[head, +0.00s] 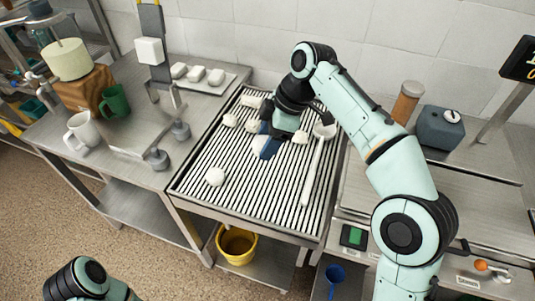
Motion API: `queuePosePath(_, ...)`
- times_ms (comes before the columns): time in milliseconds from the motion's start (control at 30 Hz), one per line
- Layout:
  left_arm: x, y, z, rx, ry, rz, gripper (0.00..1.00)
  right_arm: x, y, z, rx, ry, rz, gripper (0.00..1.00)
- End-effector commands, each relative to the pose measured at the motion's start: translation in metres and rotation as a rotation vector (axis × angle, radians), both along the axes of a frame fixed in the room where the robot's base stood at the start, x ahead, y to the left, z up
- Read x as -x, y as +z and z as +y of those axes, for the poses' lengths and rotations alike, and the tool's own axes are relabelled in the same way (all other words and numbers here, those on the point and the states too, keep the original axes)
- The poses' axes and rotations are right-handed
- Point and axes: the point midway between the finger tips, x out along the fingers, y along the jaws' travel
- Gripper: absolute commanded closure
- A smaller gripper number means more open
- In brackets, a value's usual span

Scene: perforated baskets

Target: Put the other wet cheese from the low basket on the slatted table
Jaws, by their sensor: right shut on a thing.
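The slatted table (205,190) stands in the middle, with dark and pale slats. My right gripper (266,146) is low over its middle, blue fingers pointing down. It is shut on a white lump of wet cheese, mostly hidden by the fingers; I cannot tell whether it touches the slats. Other white cheeses lie on the slats: one at the front left (215,176), one at the left (229,120), one right of the gripper (300,138). My left arm shows only at the lower left edge; its gripper is out of view. I cannot make out a low basket.
A long white ladle (314,165) lies on the slats at the right. A yellow bucket (237,245) stands below the table. The left bench holds a green mug (116,101), a white mug (82,131) and a tray of white pieces (233,82). The front slats are mostly free.

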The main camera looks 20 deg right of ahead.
Motion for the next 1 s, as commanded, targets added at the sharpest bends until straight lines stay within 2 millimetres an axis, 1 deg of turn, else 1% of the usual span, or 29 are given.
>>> queuePosePath(33,0.003,-0.008,0.000,0.000,0.000,0.003,0.57,0.001,-0.015,-0.001,0.002,0.000,0.007,0.70)
queuePosePath(200,0.007,-0.025,0.000,0.000,0.000,0.009,0.57,0.001,-0.062,-0.001,0.003,-0.002,0.008,0.70)
queuePosePath(433,0.002,-0.037,0.000,-0.003,0.005,-0.011,0.57,0.001,-0.121,-0.001,0.003,-0.004,0.007,0.70)
queuePosePath(500,0.001,-0.039,0.000,-0.003,0.006,-0.016,0.57,0.000,-0.133,-0.001,0.002,-0.004,0.006,0.70)
queuePosePath(600,0.000,-0.041,0.000,-0.005,0.006,-0.021,0.57,0.000,-0.144,-0.001,0.001,-0.004,0.003,0.70)
queuePosePath(767,-0.001,-0.042,0.000,-0.005,0.007,-0.024,0.57,0.000,-0.153,-0.001,0.002,-0.004,0.003,0.70)
queuePosePath(867,-0.002,-0.044,0.000,-0.005,0.008,-0.027,0.57,0.000,-0.166,-0.001,0.003,-0.005,0.005,0.70)
queuePosePath(1000,-0.003,-0.048,0.001,-0.007,0.009,-0.033,0.57,0.000,-0.188,-0.001,0.003,-0.006,0.005,0.70)
